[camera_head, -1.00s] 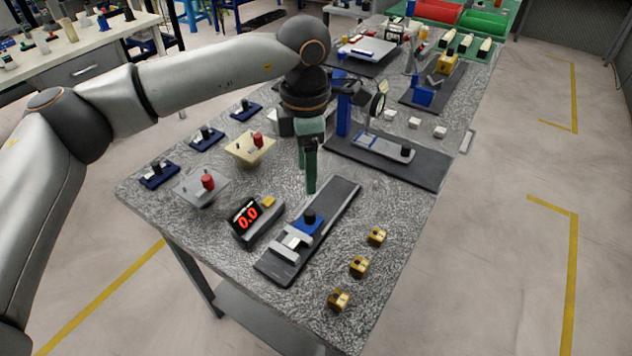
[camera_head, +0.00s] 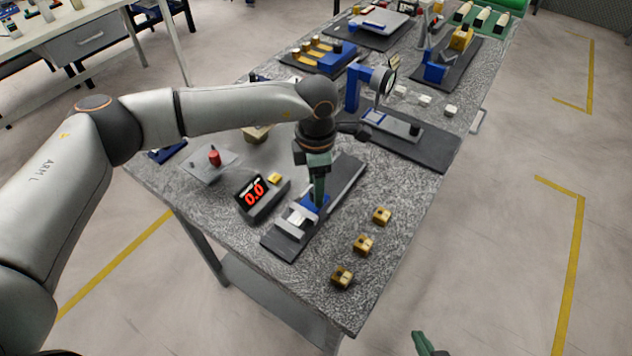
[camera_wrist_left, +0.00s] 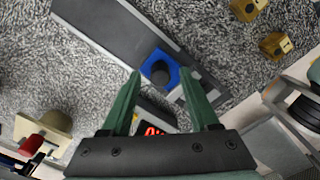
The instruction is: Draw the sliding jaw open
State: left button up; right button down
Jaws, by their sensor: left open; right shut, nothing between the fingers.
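The sliding jaw (camera_head: 308,203) is a blue block on a dark rail (camera_head: 343,180), close to a light grey jaw (camera_head: 291,228). In the left wrist view, the blue jaw (camera_wrist_left: 174,68) carries a round black knob (camera_wrist_left: 158,72). My left gripper (camera_head: 318,198) points down over the blue jaw and hides the knob in the head view. In the left wrist view its green fingers (camera_wrist_left: 160,76) are open, with tips on either side of the knob; contact cannot be told. My right gripper (camera_head: 424,344) only just shows at the bottom edge.
A display reading 0.0 (camera_head: 254,193) stands left of the rail. Several brass blocks (camera_head: 363,244) lie right of it. Behind are a dark plate with a dial stand (camera_head: 440,150) and a grey plate with a red knob (camera_head: 213,157).

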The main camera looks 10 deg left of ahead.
pick_arm(q)
jog(key=shift+f, duration=0.2)
grip_shut()
dwell(0.4)
dwell(1.0)
